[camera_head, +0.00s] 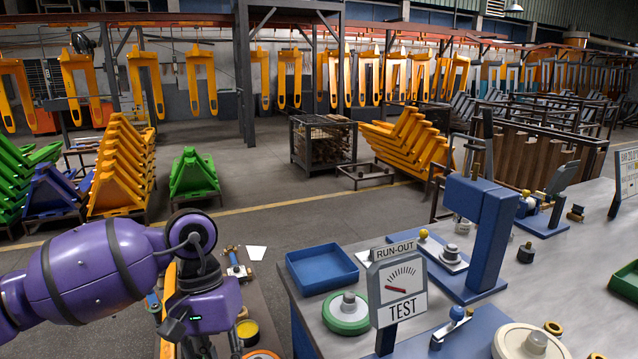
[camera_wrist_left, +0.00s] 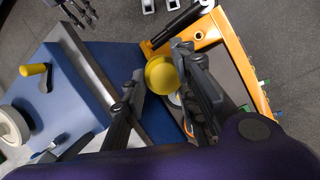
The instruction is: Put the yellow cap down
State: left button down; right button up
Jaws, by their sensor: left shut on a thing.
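In the left wrist view the yellow cap (camera_wrist_left: 160,72), round and smooth, sits between the two dark fingers of my left gripper (camera_wrist_left: 160,76), which is shut on it.
An orange-framed cart (camera_wrist_left: 208,32) stands beside the bench, below the gripper. On the bench are a blue tray (camera_head: 322,268), a green-rimmed disc (camera_head: 346,312), a run-out gauge sign (camera_head: 397,285) and a blue press frame (camera_head: 490,235). Open floor lies behind.

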pick_arm(q)
jog(key=shift+s+a+f, duration=0.2)
jog(key=shift+s+a, duration=0.1)
jog(key=shift+s, duration=0.15)
jog(key=shift+s+a+f, duration=0.2)
jog(key=shift+s+a, duration=0.05)
jog(key=shift+s, duration=0.15)
jog(key=w+d+r+m+y, duration=0.2)
jog(key=w+d+r+m, duration=0.2)
jog(key=d+r+m, duration=0.55)
notch_tip(320, 180, up, 6)
jog(key=s+a+n, duration=0.2)
jog(key=n, duration=0.3)
jog(key=w+d+n+h, duration=0.2)
jog(key=w+d+n, duration=0.2)
jog(key=w+d, duration=0.55)
jog(key=shift+n, duration=0.25)
jog(key=s+a+f, duration=0.3)
jog(key=a+f, duration=0.2)
jog(key=s+a+f, duration=0.4)
jog(key=a+f, duration=0.1)
jog(key=a, duration=0.1)
jog(key=s+a+f, duration=0.4)
jog(key=a+f, duration=0.1)
jog(key=a, duration=0.1)
jog(key=shift+s+a+f, duration=0.1)
jog(key=shift+s+f, duration=0.1)
jog(key=shift+s+a+f, duration=0.2)
jog(key=shift+a+f, duration=0.05)
jog(key=shift+f, duration=0.1)
